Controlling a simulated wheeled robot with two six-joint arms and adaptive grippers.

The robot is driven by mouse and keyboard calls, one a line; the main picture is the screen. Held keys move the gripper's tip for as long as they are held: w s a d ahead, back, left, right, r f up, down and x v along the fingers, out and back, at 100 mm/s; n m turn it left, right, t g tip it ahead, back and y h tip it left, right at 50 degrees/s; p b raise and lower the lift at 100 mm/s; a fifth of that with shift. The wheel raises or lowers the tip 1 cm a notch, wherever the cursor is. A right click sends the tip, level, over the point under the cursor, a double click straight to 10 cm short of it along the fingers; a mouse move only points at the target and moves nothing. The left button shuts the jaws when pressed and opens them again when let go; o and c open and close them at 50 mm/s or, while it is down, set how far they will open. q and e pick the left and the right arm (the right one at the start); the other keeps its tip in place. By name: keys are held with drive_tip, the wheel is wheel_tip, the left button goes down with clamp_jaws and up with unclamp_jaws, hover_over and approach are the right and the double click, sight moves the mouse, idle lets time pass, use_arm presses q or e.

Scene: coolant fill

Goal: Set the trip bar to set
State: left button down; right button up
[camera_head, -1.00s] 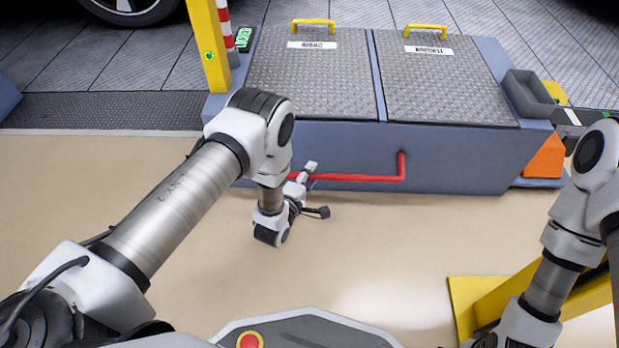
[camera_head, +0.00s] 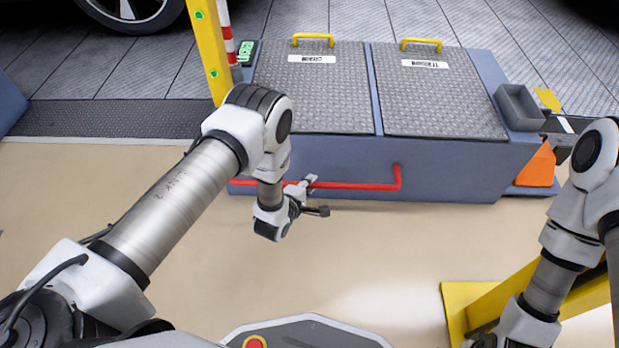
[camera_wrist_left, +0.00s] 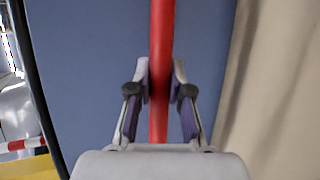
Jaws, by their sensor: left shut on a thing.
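The trip bar appears to be the red bar (camera_head: 355,186) along the front of the blue-grey housing (camera_head: 450,170). It runs level, and its right end bends upward. My left gripper (camera_head: 309,183) is at the bar, left of that bend. In the left wrist view the red bar (camera_wrist_left: 161,70) passes between the two fingers of the left gripper (camera_wrist_left: 160,85), which is shut on it. My left wrist hides part of the bar in the head view. No set marking can be read. My right arm is at the right, but its gripper is not visible.
Two tread-plate lids (camera_head: 315,90) with yellow handles cover the housing. A yellow post (camera_head: 209,50) stands at its left, and a grey tray (camera_head: 518,106) and orange wedge (camera_head: 538,165) at its right. Yellow framework (camera_head: 462,305) lies near my right arm.

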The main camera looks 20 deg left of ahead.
use_arm(q)
wheel_tip(320, 180, up, 3)
drive_tip(key=g+p, duration=0.3)
drive_tip(key=p, duration=0.1)
drive_tip(key=shift+w+r+n+h+p, duration=0.1)
drive_tip(key=shift+w+n+h+p, duration=0.05)
drive_tip(key=shift+n+h+p, duration=0.2)
drive_tip(key=shift+w+a+r+n+g+p, duration=0.1)
drive_tip(key=shift+r+n+g+p, duration=0.15)
drive_tip(key=shift+g+p, duration=0.4)
drive_tip(key=shift+w+a+r+n+g+p, duration=0.1)
drive_tip(key=shift+r+g+p, duration=0.25)
drive_tip(key=shift+g, duration=0.5)
drive_tip(key=shift+f, duration=0.1)
drive_tip(key=c, duration=1.1)
unclamp_jaws()
drive_tip(key=shift+d, duration=0.1)
drive_tip(key=shift+o, duration=0.2)
drive_tip(key=v, duration=1.2)
